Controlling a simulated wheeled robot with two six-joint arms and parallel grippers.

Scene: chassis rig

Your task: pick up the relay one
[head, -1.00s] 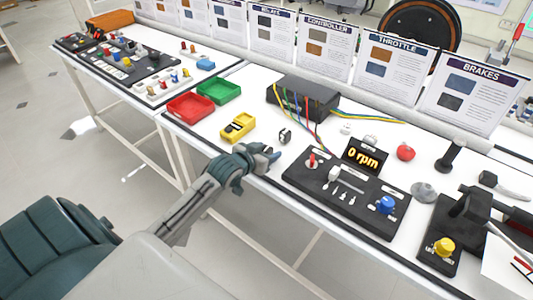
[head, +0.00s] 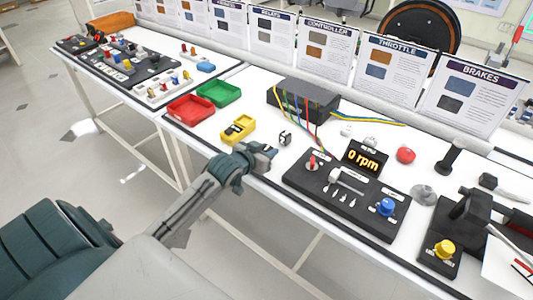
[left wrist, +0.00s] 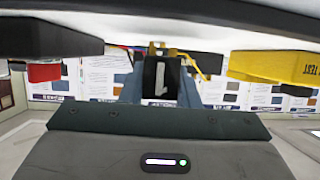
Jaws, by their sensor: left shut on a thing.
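My left gripper (head: 266,155) is over the front edge of the workbench, in front of the yellow meter. It is shut on a small dark block with a pale upright mark, which looks like relay one (left wrist: 160,78). The block shows between the bluish fingers in the left wrist view; in the head view the fingers mostly hide it. Another small black-and-white block (head: 285,138) stands on the bench just beyond the fingertips; its marking is too small to read. My right gripper is not in view.
The yellow meter (head: 238,129) and the red tray (head: 190,107) and green tray (head: 219,93) are behind and left. A black box with coloured wires (head: 303,97) is at the back. The black control panel (head: 345,197) lies close on the right.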

